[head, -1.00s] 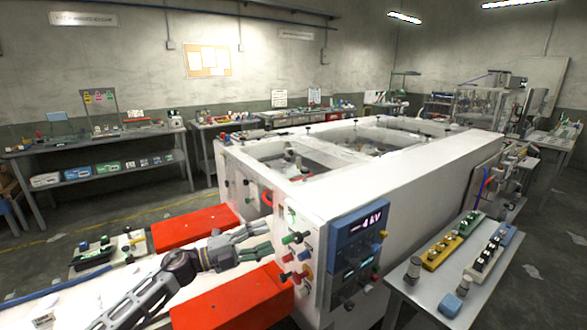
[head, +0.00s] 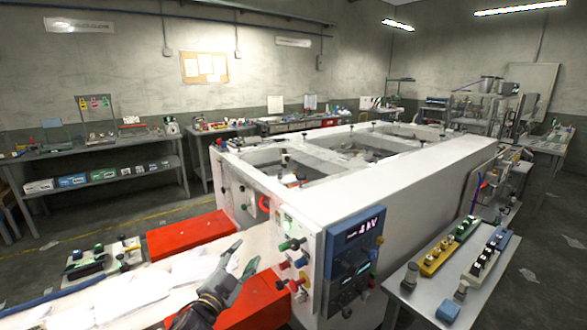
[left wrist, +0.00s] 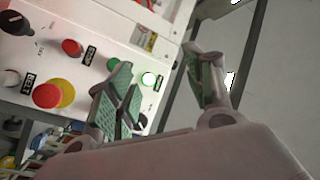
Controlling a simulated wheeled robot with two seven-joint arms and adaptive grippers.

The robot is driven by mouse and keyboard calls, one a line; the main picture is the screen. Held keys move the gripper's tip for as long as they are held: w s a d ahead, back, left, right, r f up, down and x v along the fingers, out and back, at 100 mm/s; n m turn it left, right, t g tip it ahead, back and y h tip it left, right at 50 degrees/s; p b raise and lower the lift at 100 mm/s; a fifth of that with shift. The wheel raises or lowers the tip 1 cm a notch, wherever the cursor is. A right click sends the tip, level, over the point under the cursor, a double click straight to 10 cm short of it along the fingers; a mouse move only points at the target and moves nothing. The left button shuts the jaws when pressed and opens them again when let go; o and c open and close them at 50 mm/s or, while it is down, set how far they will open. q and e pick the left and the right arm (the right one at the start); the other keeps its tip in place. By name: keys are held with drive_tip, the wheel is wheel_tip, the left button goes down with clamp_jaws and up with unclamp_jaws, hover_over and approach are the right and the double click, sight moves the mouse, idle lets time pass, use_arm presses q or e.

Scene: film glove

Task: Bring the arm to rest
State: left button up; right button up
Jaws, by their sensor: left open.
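My left gripper (head: 236,268) is open and empty in the head view, in front of the white machine's control panel (head: 298,235). Its fingers point up and to the right, over the gap between the red blocks. In the left wrist view, the two fingers (left wrist: 165,90) with green pads are spread apart with nothing between them. The panel (left wrist: 110,35) with red, green and white buttons fills the upper left there. I cannot tell whether the fingers touch the panel. My right gripper is not in view.
The long white machine (head: 420,190) fills the middle. Red blocks (head: 190,232) flank the pale surface (head: 150,290) at its front. A blue display box (head: 352,250) sits on its corner. A side table (head: 450,275) with button boxes stands right.

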use_arm(q)
drive_tip(key=s+a+f+n+g+y, duration=0.3)
drive_tip(key=s+f+n, duration=0.1)
drive_tip(key=s+f, duration=0.15)
drive_tip(key=s+a+f+n+g+y, duration=0.3)
drive_tip(key=s+f+n+y, duration=0.15)
drive_tip(key=f, duration=0.25)
drive_tip(key=s+a+f+n+g+h, duration=0.1)
drive_tip(key=s+f+g, duration=0.3)
drive_tip(key=s, duration=0.7)
drive_tip(key=s+a+f+n+g, duration=0.1)
drive_tip(key=s+f+g, duration=0.4)
drive_tip(key=s, duration=0.5)
wheel_tip(320, 180, down, 32)
drive_tip(key=s+g, duration=0.1)
drive_tip(key=s, duration=0.2)
drive_tip(key=s+a+f, duration=0.2)
drive_tip(key=s+f, duration=0.8)
drive_tip(key=s, duration=0.1)
drive_tip(key=s+a+f+g, duration=0.1)
drive_tip(key=s+a+f, duration=0.1)
drive_tip(key=s+f, duration=0.8)
drive_tip(key=shift+s+a, duration=0.35)
